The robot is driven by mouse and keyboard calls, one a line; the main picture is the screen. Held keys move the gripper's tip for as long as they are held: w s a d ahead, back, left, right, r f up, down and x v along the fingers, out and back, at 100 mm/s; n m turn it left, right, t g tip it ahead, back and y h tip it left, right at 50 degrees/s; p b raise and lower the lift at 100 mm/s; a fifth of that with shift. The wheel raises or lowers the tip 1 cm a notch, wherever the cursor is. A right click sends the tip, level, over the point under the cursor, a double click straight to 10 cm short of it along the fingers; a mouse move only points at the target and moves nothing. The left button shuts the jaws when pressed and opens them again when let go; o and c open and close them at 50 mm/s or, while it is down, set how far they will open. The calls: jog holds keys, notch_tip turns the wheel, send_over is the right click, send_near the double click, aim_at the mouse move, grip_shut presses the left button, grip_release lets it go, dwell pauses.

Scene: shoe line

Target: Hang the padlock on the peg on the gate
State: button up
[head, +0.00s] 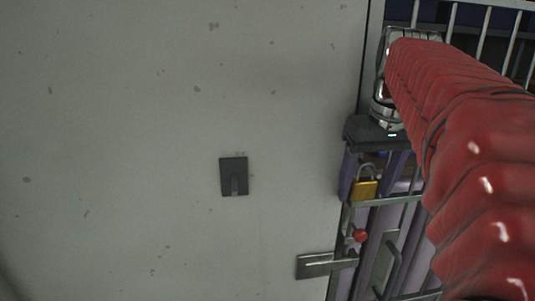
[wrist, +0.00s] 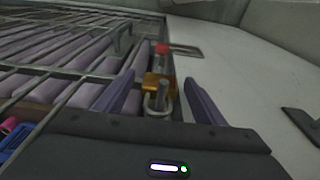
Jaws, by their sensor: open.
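The padlock (head: 364,189) has a brass body and a grey shackle at its top. It is at the gate's (head: 395,201) edge and also shows in the wrist view (wrist: 151,82). A short grey peg (wrist: 163,101) shows at the shackle and appears to pass through its loop; how fully it sits cannot be told. My gripper (head: 373,168) is open, with its purple fingers on either side of the padlock. In the wrist view, my gripper (wrist: 159,98) shows clear gaps between both fingers and the padlock.
A red-knobbed latch (head: 360,236) and a metal strike plate (head: 316,265) are below the padlock. A dark plate with a small hook (head: 233,177) is on the pale panel (head: 130,120) at left. Gate bars surround the right side.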

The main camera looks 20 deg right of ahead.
jog(key=r, duration=0.4)
jog(key=s+r, duration=0.1)
jog(key=r, duration=0.4)
jog(key=s+r, duration=0.1)
jog(key=r, duration=0.3)
jog(key=shift+s+a+r, duration=0.2)
jog(key=shift+a, duration=0.15)
